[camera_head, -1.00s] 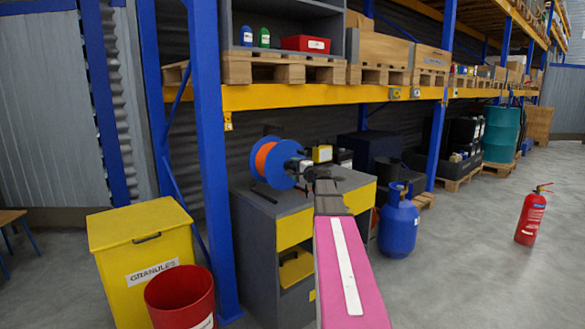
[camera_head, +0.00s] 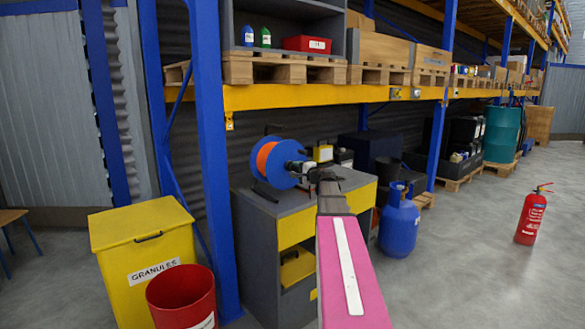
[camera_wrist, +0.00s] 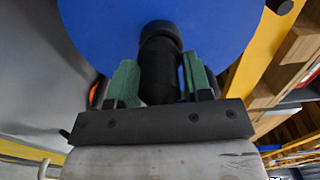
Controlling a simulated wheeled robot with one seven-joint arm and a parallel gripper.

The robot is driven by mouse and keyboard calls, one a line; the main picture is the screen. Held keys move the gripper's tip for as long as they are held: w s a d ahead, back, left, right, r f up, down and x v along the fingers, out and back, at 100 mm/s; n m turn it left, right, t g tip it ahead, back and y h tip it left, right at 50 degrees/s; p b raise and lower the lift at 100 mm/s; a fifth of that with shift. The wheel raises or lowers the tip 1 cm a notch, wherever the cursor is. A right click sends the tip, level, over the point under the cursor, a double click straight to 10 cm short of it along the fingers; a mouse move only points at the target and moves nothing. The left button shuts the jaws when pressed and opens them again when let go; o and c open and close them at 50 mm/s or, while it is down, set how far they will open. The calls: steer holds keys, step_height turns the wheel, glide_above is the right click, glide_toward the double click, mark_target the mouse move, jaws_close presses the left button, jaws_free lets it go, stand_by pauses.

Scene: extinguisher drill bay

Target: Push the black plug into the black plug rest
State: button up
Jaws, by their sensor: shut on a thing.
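My gripper (camera_wrist: 158,85) is shut on the black plug (camera_wrist: 158,78), with a green pad on each side of it. The plug's far end points at the blue face of the cable reel (camera_wrist: 90,25) in the wrist view. A wider black ring (camera_wrist: 160,32) shows at that end; I cannot tell whether it belongs to the plug or to the plug rest, or whether they touch. In the head view my gripper (camera_head: 314,174) is beside the blue and orange reel (camera_head: 286,172) above the grey cabinet; plug and rest are too small to make out there.
A yellow and a dark container stand behind my gripper on the cabinet. A blue gas cylinder (camera_head: 398,228) is to the right. Open floor lies farther right, around a red extinguisher (camera_head: 531,217).

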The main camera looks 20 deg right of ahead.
steer(key=shift+v, duration=1.9)
